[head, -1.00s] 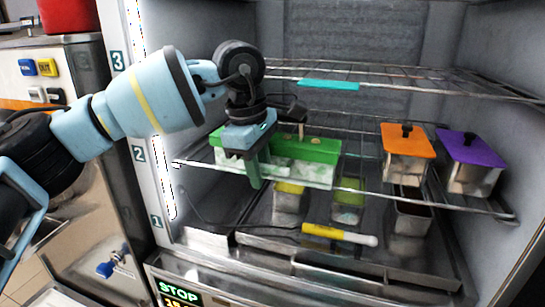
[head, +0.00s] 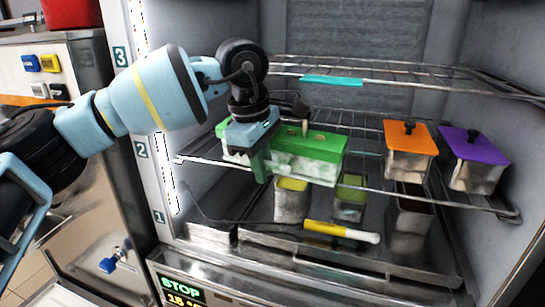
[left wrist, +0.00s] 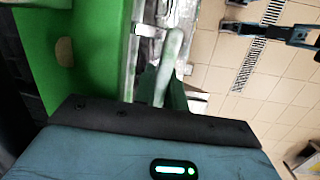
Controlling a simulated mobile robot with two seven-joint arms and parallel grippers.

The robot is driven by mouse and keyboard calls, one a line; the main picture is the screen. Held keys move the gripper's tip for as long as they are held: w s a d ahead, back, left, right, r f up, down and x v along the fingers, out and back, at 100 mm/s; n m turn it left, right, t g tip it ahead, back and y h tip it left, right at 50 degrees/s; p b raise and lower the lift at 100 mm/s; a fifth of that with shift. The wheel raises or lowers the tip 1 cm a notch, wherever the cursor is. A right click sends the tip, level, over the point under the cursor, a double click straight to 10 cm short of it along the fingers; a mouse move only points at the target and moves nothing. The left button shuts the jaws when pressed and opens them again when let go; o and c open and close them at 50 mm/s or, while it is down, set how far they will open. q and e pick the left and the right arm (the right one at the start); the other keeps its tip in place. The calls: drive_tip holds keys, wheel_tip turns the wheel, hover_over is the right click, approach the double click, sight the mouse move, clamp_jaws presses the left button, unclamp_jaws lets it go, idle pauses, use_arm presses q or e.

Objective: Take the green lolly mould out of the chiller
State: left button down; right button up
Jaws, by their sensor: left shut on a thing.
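The green lolly mould (head: 313,146) is a long block with a green top and a frosted, whitish front. It sits at the level of the middle wire shelf, toward the left of the chiller; I cannot tell whether it still touches the wires. A short stick stands up from its top. My left gripper (head: 262,166) reaches in from the left and is shut on the mould's near side, covering part of its front. In the left wrist view the mould's green top (left wrist: 65,50) fills the left side, and a dark green finger (left wrist: 150,85) shows beside it. My right gripper does not show in the head view.
An orange-lidded tin (head: 408,165) and a purple-lidded tin (head: 475,175) stand right of the mould on the same shelf (head: 365,188). Below are several tubs and a yellow-handled tool (head: 325,228). The upper shelf (head: 400,78) carries a teal strip (head: 332,80).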

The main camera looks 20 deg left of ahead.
use_arm(q)
drive_tip(key=shift+r, duration=0.2)
drive_tip(key=shift+r+b, duration=0.3)
drive_tip(key=shift+r, duration=1.2)
drive_tip(key=shift+s+d+r, duration=0.1)
drive_tip(key=shift+s, duration=0.15)
drive_tip(key=s+d, duration=0.2)
drive_tip(key=s, duration=0.5)
drive_tip(key=s+d+r, duration=0.1)
drive_tip(key=s+d, duration=0.1)
drive_tip(key=s, duration=0.5)
drive_tip(key=shift+s+d+r+b, duration=0.2)
drive_tip(key=shift+s+d+b, duration=0.1)
drive_tip(key=shift+s+b, duration=0.1)
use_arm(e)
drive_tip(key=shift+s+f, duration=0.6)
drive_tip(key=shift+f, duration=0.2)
